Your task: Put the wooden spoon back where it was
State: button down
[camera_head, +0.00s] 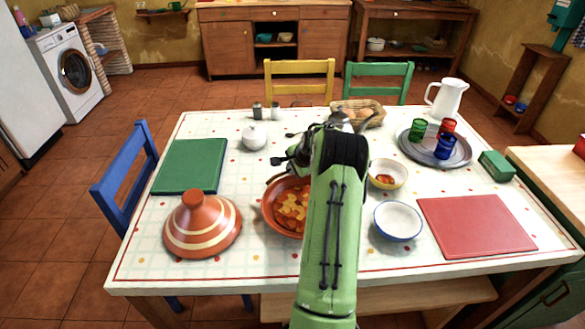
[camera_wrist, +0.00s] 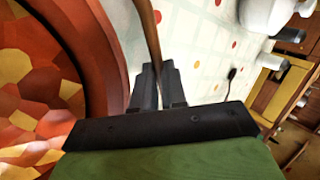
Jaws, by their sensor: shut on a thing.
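The wooden spoon (camera_wrist: 149,32) shows in the wrist view as a thin brown handle running up out of the frame. My gripper (camera_wrist: 158,72) is shut on it. In the head view my gripper (camera_head: 297,154) is partly hidden by my green arm, above the far edge of the orange tagine dish (camera_head: 268,212). The dish holds chunky stew and also shows close on the left in the wrist view (camera_wrist: 103,50).
The striped tagine lid (camera_head: 202,226) and green board (camera_head: 188,166) are at left. A white bowl (camera_head: 398,221), a small bowl (camera_head: 388,174), a red board (camera_head: 476,226) and a tray (camera_head: 458,158) with cups are at right.

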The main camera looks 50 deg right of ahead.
jog(key=c, duration=1.1)
grip_release()
jog(key=shift+r, duration=0.1)
jog(key=p+v, duration=0.4)
jog(key=v, duration=1.1)
jog(key=shift+s+r, duration=0.15)
jog(key=shift+r, duration=0.15)
jog(key=shift+a, duration=0.1)
